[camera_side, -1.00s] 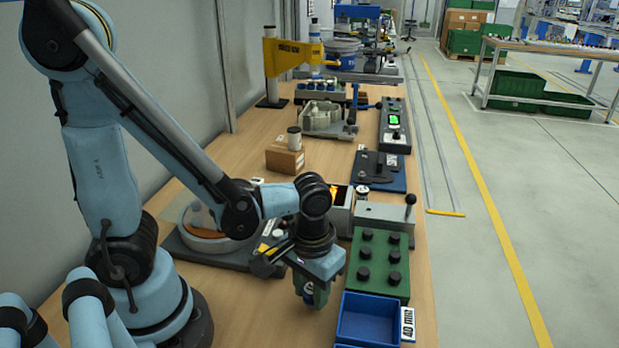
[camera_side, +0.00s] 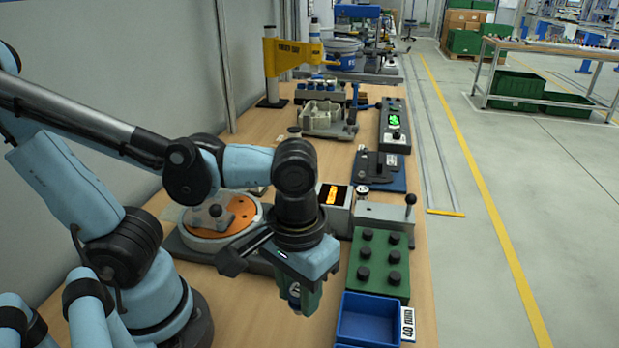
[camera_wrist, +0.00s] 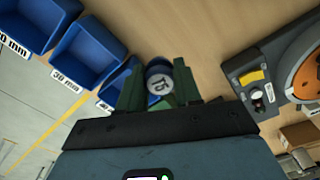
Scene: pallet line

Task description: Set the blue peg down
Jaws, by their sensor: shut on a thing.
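My gripper (camera_side: 302,300) is in the air above the wooden bench, left of the blue bins and in front of the round orange-topped station. In the wrist view my gripper (camera_wrist: 160,86) has its green fingers shut on the blue peg (camera_wrist: 157,84). The peg's round end faces the camera, with a pale disc marked 15 and a blue rim. In the side view only a small part of the peg (camera_side: 295,292) shows between the fingers. Its lower end is hidden, and I cannot tell its height above the bench.
A blue bin (camera_side: 368,320) labelled 40 mm stands right of my gripper. A green block with several black knobs (camera_side: 378,285) lies behind it. The orange-topped station (camera_side: 225,222) is behind left. Several bins (camera_wrist: 88,55) show at left in the wrist view. Bare bench (camera_wrist: 195,35) lies between.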

